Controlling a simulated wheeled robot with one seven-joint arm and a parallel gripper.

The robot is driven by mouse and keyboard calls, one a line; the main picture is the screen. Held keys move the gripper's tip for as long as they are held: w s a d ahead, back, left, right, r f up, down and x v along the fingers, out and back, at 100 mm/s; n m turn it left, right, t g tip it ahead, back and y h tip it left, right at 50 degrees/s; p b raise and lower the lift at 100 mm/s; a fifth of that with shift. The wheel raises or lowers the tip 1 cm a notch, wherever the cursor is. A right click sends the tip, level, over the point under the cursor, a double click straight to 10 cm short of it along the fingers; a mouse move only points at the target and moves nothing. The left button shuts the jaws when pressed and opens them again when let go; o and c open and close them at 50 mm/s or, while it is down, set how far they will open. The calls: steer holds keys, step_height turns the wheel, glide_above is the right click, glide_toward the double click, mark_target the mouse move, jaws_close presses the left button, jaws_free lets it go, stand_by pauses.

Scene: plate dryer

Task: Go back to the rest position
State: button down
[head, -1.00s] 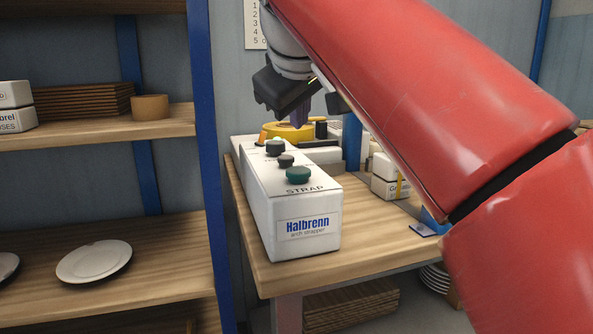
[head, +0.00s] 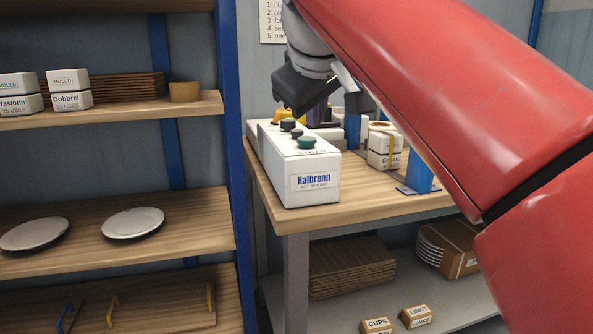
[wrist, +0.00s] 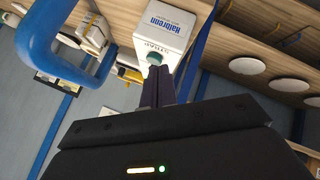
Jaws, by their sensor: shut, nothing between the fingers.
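My gripper (head: 318,112) is in the upper middle of the head view, above and behind the white Halbrenn strapper box, with my red arm reaching to it from the right. In the wrist view the dark fingers of my gripper (wrist: 160,88) are together with nothing between them. The strapper box (head: 312,184) stands on the wooden bench, with a green knob (head: 306,142) and dark knobs on top. In the wrist view the box (wrist: 163,25) appears beyond the fingertips, and its green knob (wrist: 155,58) looks close to them. I cannot tell whether they touch.
A blue arch (wrist: 50,50) rises at the left of the wrist view. White blocks (head: 383,150) stand on the bench. A blue-posted shelf (head: 222,104) at left holds plates (head: 133,222) and mould boxes (head: 68,97). Small boxes (head: 416,316) lie on the lower shelf.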

steer(key=s+d+f+m+g, duration=0.1)
steer(key=s+d+f, duration=0.3)
steer(key=f, duration=0.7)
steer(key=s+d+f+m+g, duration=0.1)
steer(key=s+d+f+m, duration=0.3)
steer(key=s+f, duration=0.4)
steer(key=s+d+f+m+g, duration=0.1)
steer(key=s+d+f+m, duration=0.2)
steer(key=s+f, duration=0.4)
step_height(320, 180, down, 9)
steer(key=shift+d+f, duration=0.1)
steer(key=shift+d, duration=0.65)
steer(key=shift+w, duration=0.1)
